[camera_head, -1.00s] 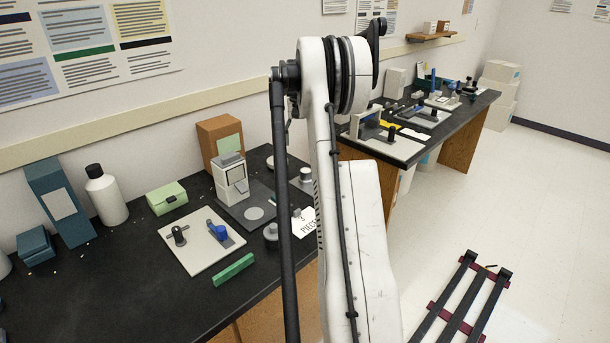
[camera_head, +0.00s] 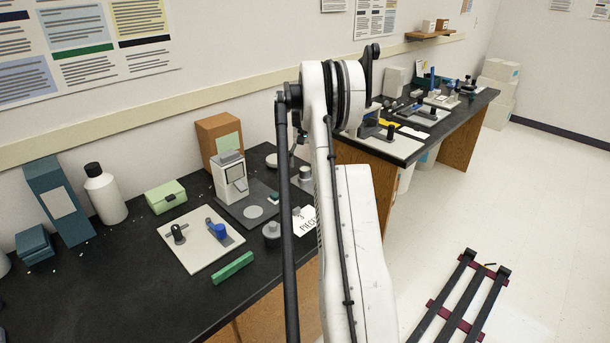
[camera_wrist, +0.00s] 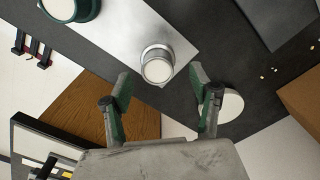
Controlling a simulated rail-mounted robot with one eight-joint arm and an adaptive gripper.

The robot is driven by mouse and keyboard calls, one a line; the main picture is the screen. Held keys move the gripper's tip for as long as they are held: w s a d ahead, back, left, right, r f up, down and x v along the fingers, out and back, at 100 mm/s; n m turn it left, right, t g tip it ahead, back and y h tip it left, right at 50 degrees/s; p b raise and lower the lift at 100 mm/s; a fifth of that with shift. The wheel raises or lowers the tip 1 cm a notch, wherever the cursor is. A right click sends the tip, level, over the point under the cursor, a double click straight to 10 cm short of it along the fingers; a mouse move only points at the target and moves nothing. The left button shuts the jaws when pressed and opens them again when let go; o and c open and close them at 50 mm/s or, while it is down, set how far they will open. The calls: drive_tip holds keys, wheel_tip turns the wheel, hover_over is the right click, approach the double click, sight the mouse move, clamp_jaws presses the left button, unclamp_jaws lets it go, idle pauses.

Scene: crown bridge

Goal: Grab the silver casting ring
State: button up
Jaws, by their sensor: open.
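The silver casting ring (camera_wrist: 157,66) is a short metal cylinder with a pale round top. In the wrist view it stands on a light grey strip. In the head view my arm mostly hides the gripper.
A pale disc (camera_wrist: 229,106) lies close by the right finger. A green-ringed cylinder (camera_wrist: 72,8) is at the wrist view's top left. A white box device (camera_head: 229,181), a brown box (camera_head: 218,138) and a "pieces" card (camera_head: 304,221) are nearby on the black bench (camera_head: 110,270).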

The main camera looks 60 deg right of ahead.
drive_tip(key=f, duration=0.4)
drive_tip(key=shift+d+f, duration=0.25)
drive_tip(key=shift+d, duration=0.05)
drive_tip(key=shift+c, duration=0.5)
drive_tip(key=c, duration=1.2)
drive_tip(key=shift+r, duration=0.15)
drive_tip(key=shift+c, duration=0.2)
